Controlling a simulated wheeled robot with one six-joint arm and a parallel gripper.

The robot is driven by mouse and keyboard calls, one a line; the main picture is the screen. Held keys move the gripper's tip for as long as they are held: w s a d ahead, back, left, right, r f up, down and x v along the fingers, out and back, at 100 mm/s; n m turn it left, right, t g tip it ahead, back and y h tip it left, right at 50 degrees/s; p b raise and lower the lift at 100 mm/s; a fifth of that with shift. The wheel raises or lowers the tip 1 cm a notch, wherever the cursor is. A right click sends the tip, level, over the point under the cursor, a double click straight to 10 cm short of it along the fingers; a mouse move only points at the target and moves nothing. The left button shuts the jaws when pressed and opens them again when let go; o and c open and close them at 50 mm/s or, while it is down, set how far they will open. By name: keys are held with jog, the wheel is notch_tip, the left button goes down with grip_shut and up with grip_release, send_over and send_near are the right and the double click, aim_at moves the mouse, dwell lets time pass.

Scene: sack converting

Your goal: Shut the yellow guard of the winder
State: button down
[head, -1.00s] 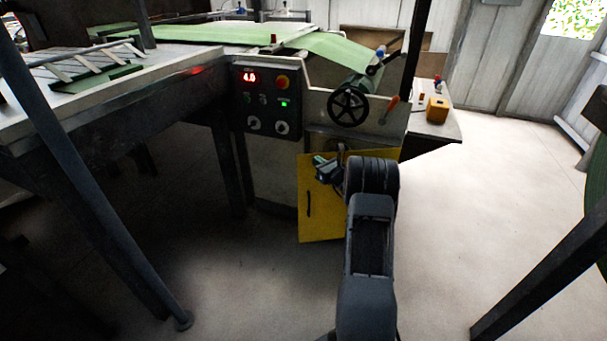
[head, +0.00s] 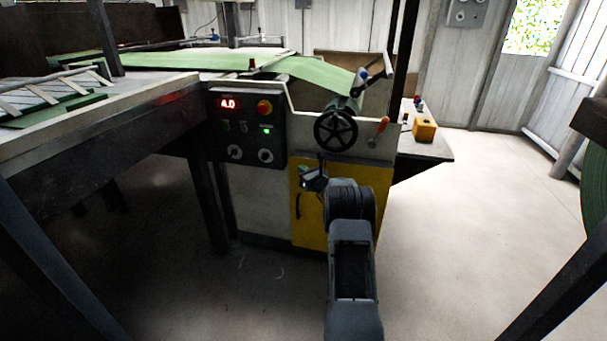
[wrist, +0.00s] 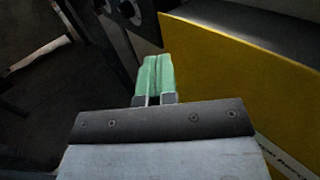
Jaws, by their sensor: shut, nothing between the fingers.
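The yellow guard (head: 312,225) is on the front of the winder, below its black handwheel (head: 335,131), with a dark upright handle near its left edge. It looks flush or nearly flush with the front, but I cannot tell whether a small gap is left. My gripper (head: 308,176) is in front of its upper left part, and my arm hides much of its middle. In the wrist view the green fingertips (wrist: 155,74) are together and empty. The yellow panel (wrist: 240,80) is just to their right; I cannot tell whether they touch it.
A control panel (head: 247,128) with a red display and knobs is left of the guard. An orange-handled lever (head: 378,131) is above its right side. A table with a yellow box (head: 424,130) stands at right. Dark posts cross both lower corners. The floor at right is clear.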

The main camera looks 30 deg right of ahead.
jog(key=shift+a, duration=0.1)
jog(key=s+a, duration=0.9)
jog(key=a, duration=0.1)
jog(key=s+a+r+n+g+y+p, duration=0.55)
jog(key=a+r+n+p, duration=0.3)
jog(key=a+r, duration=0.3)
jog(key=s+a+r+n+g+y+p, duration=0.4)
jog(key=s+a+r+n+p, duration=0.25)
jog(key=a+r+n, duration=0.45)
jog(key=s+a+r+n+g+h+p, duration=0.2)
jog(key=s+r+n+g+p, duration=0.1)
jog(key=s+n+p, duration=0.15)
jog(key=s+a+r+n+g+h+p, duration=0.2)
jog(key=s+a+r+n+p, duration=0.15)
jog(key=s, duration=0.25)
jog(key=s+d+r+n+h+p, duration=0.5)
jog(key=s+r+n+h+p, duration=0.1)
jog(key=s+r+n+p, duration=0.1)
jog(key=shift+s+d+n+p, duration=0.3)
jog(key=shift+s+n, duration=0.2)
jog(key=shift+n, duration=0.05)
